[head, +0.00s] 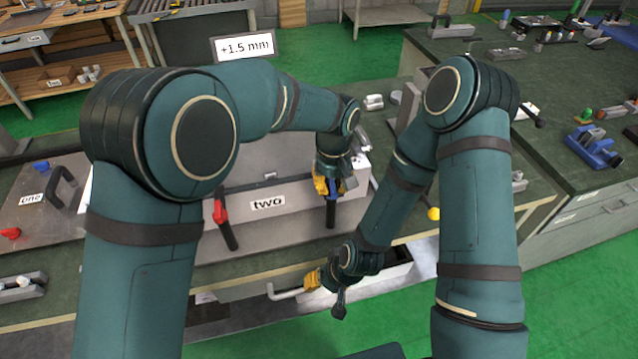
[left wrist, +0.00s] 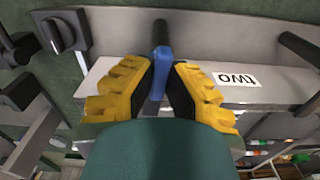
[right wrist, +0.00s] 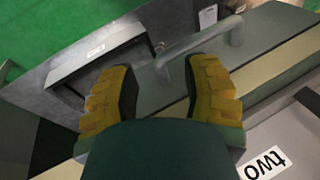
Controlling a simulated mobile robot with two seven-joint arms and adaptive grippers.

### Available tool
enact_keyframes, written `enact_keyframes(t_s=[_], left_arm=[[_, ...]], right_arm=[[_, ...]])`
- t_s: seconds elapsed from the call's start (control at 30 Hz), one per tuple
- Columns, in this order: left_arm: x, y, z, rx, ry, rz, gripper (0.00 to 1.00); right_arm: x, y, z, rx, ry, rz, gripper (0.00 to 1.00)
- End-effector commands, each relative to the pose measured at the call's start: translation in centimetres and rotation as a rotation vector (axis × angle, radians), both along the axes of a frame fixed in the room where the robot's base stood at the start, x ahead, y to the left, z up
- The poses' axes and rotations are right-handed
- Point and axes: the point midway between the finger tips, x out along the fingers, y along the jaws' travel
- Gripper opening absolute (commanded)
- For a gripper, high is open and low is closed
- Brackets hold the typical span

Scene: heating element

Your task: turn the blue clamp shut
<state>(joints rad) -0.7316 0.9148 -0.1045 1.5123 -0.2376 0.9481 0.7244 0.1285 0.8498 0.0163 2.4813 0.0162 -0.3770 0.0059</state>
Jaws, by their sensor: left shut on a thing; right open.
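The blue clamp (head: 331,188) is on the front right of the grey box labelled "two" (head: 285,222), with a dark bar hanging below its blue part. My left gripper (head: 328,182) is shut on it. My right gripper (head: 312,280) is open and low in front of the bench, by a drawer handle (head: 287,293). The handle also shows just beyond the open fingers in the right wrist view (right wrist: 190,47).
A red clamp (head: 219,209) is on the front left of box "two". A drawer (head: 398,270) stands open below the bench, near my right arm. Another unit labelled "one" (head: 32,199) lies at the left.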

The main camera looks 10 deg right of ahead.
Motion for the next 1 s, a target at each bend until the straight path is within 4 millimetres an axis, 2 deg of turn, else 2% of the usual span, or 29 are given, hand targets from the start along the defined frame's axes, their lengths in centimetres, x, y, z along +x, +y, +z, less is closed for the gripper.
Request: enact_keyframes(t_s=[0.33,0.8,0.83,0.9,1.0], left_arm=[[-0.28,-0.31,-0.27,0.004,0.006,0.104,0.00],[-0.28,-0.34,-0.27,0.004,0.006,0.117,0.00],[-0.28,-0.34,-0.27,0.004,0.006,0.117,0.21],[-0.26,-0.35,-0.23,0.003,0.005,0.117,0.44],[-0.23,-0.37,-0.16,0.002,0.004,0.116,0.44]], right_arm=[[0.00,-0.01,0.00,0.000,0.000,0.000,0.47],[0.00,0.00,-0.01,0.000,0.000,0.000,0.47],[0.00,0.00,-0.01,0.000,0.000,0.000,0.47],[0.00,0.00,-0.01,0.000,0.000,0.000,0.47],[0.00,0.00,0.00,0.000,0.000,0.000,0.47]])
